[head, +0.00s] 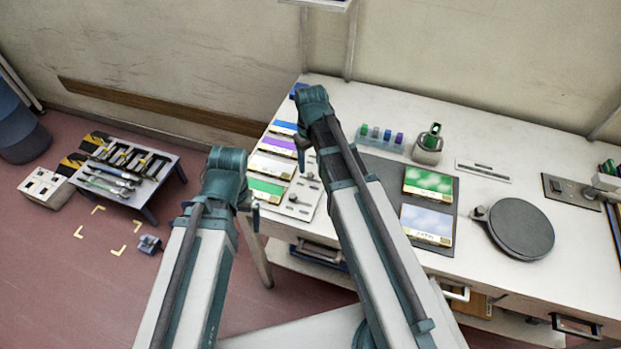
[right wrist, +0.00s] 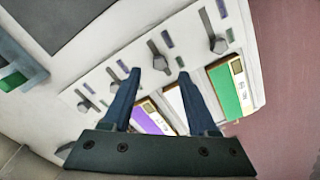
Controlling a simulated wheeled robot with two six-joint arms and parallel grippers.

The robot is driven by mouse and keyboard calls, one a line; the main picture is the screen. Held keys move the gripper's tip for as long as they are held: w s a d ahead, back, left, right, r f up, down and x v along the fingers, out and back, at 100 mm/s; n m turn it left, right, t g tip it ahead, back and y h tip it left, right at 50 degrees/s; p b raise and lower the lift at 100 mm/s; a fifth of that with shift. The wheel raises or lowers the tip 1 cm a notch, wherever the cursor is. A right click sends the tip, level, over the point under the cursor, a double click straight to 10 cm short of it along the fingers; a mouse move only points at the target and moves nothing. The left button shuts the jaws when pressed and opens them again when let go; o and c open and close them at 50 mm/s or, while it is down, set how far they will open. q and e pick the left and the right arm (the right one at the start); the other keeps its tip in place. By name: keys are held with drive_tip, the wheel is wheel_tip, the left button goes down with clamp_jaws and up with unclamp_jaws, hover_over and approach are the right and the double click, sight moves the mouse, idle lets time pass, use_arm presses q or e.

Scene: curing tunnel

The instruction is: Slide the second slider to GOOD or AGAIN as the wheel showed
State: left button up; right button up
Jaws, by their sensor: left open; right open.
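A white slider panel (head: 299,206) lies near the left end of the white table, beside a row of coloured cards. In the right wrist view the panel (right wrist: 140,62) shows several slots with grey knobs, one slider knob (right wrist: 158,57) just beyond the fingers and another slider knob (right wrist: 215,41) further right. Any GOOD or AGAIN lettering is too small to read, and I cannot tell which slider is the second. My right gripper (right wrist: 158,74) is open and empty over the panel. My left gripper (head: 254,212) is open, off the table's left edge.
A dark round disc (head: 521,228) stands at the table's right. A dark mat (head: 383,176) carries a green card (head: 428,183) and a pale blue card (head: 426,225). A low tool stand (head: 160,156) is on the floor at left.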

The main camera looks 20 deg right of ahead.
sight(310, 174)
wheel_tip(310, 174, down, 5)
drive_tip(key=b, duration=0.3)
drive_tip(key=shift+r, duration=0.2)
clamp_jaws()
idle(1.2)
